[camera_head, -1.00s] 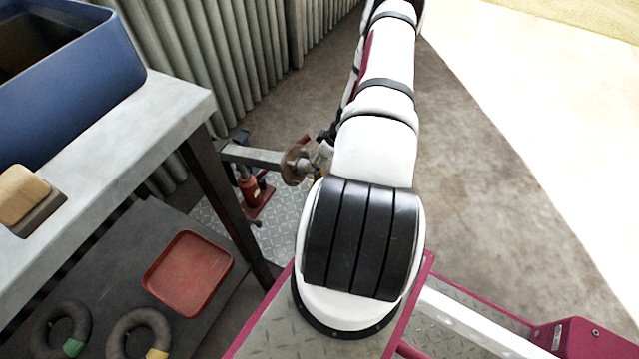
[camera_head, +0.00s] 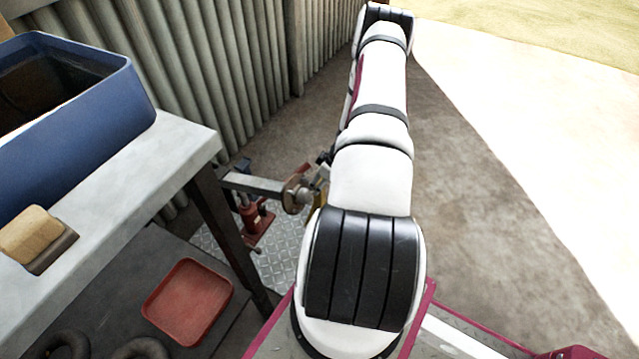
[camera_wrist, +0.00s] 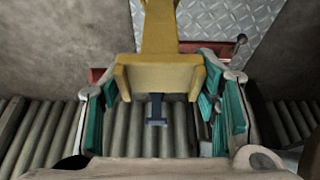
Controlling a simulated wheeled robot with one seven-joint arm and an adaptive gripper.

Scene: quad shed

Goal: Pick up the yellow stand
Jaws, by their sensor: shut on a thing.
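The yellow stand (camera_wrist: 160,75) fills the upper middle of the wrist view, with a wide lower part and a narrower part reaching to the top edge. My gripper (camera_wrist: 162,92) is shut on it, with green-padded fingers at its left and right sides. In the head view my arm hides most of the stand and gripper. Only a small yellow patch of the stand (camera_head: 319,203) shows beside a metal hub and bar. I cannot tell whether the stand touches the floor.
A red jack (camera_head: 257,222) stands by a metal bar with a hub (camera_head: 293,193) on a tread plate (camera_head: 285,258). A workbench (camera_head: 165,150) with a blue bin (camera_head: 95,125) is on the left, a red tray (camera_head: 188,300) below. Open concrete floor (camera_head: 480,190) lies right.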

